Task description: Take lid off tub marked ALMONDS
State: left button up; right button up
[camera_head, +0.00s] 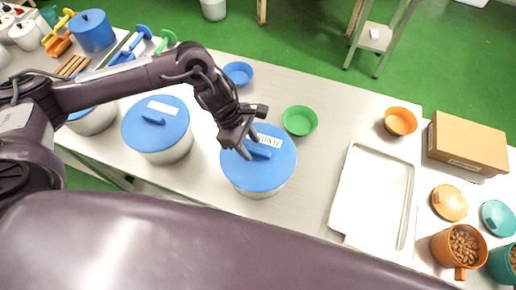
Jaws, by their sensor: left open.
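A white tub with a blue lid (268,174) stands near the middle of the table. The lid is on, with a blue handle and a white label partly hidden by my gripper; its lettering is too small to read surely. My left gripper (246,146) is open, at the left part of this lid beside the handle; I cannot tell whether it touches. A second tub with a blue lid (157,125) and a blank-looking label stands to the left. My right gripper is out of view.
A green bowl (299,120) and a blue bowl (238,73) lie behind the tub. A white tray (345,190) is to the right, with a cardboard box (466,142) and an orange mug (451,247) of nuts beyond it. More tubs and scoops are at the left.

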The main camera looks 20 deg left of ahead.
pick_arm(q)
jog(key=shift+d+f, duration=0.2)
jog(key=shift+f, duration=0.2)
jog(key=shift+c, duration=0.4)
grip_shut()
jog(key=shift+r, duration=0.15)
jog(key=shift+r+b, duration=0.4)
jog(key=shift+r, duration=0.2)
notch_tip(320, 180, up, 7)
jog(key=b, duration=0.2)
jog(key=shift+b, duration=0.3)
notch_tip(320, 180, up, 9)
notch_tip(320, 180, up, 6)
jog(key=p, duration=0.4)
send_over(251, 148)
jog(key=shift+f, duration=0.2)
